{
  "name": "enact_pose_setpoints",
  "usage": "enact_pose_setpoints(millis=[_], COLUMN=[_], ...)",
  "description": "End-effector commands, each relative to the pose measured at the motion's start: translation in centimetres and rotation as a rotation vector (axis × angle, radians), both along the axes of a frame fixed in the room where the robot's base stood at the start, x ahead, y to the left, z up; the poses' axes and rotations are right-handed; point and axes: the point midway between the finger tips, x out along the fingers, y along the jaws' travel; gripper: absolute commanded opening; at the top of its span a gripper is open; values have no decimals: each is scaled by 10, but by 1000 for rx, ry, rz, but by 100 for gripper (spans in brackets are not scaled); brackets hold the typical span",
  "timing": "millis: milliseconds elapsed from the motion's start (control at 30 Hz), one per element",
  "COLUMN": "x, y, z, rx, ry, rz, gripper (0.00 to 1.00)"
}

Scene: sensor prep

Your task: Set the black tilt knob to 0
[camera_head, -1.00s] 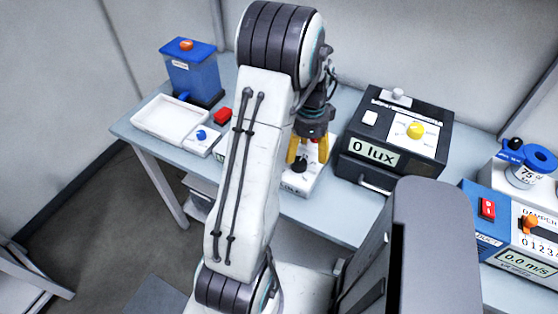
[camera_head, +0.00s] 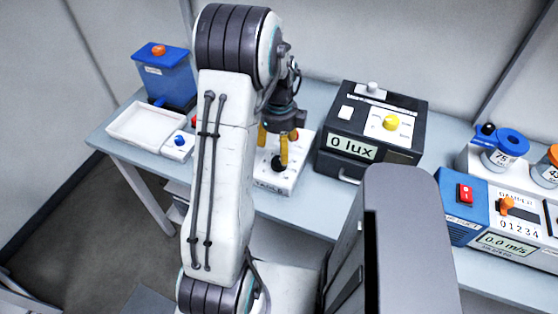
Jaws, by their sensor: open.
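The black tilt knob (camera_head: 277,163) sits on a small white box (camera_head: 290,182) on the table, partly hidden by my gripper. My gripper (camera_head: 273,160) has yellow fingers and points down over the box. The fingers are open, with one seen in front of the knob's right edge and the other to its upper left. Whether they touch the knob cannot be told from this angle. The knob's pointer and scale are too small or covered to read.
A black box (camera_head: 335,145) reading "0 lux" with a yellow knob (camera_head: 391,122) stands right of the white box. A blue container (camera_head: 166,80), a white tray (camera_head: 112,125) and a small blue-knobbed box (camera_head: 178,152) are left. A blue-and-white damper unit (camera_head: 455,222) is at right.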

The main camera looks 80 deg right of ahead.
Motion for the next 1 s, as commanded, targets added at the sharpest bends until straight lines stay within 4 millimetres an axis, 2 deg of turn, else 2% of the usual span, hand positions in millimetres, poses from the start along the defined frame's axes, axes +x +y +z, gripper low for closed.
enact_pose_setpoints(millis=[500,700,1000], x=[0,0,0], y=[1,0,0], z=[-58,-67,-68], rx=[4,1,0], ry=[0,-1,0], rz=[-4,-3,-3], gripper=[71,71,71])
